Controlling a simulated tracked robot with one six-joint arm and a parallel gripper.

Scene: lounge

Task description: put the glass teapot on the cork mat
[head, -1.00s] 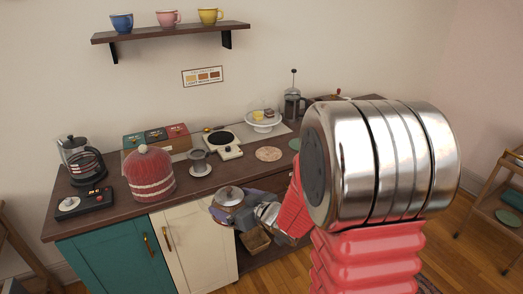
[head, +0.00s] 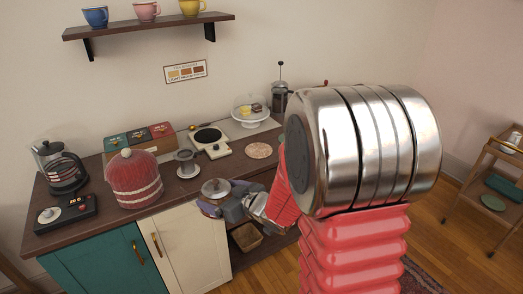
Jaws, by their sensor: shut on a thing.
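The glass teapot (head: 215,187), with a round lid and metal knob, is in my gripper in the head view. My gripper (head: 225,208) is shut on it and holds it at the front edge of the counter, in front of the cream cabinet door. The teapot's lower part is partly hidden by the gripper. The cork mat (head: 260,151) is a round tan disc lying flat and bare on the counter, behind and to the right of the teapot. The teapot is apart from the mat.
A white cup stand (head: 187,168) is behind the teapot, left of the mat. A small hot plate (head: 209,141) and a domed cake stand (head: 249,110) stand behind. A red knitted cosy (head: 133,180) is at left. My arm hides the counter's right part.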

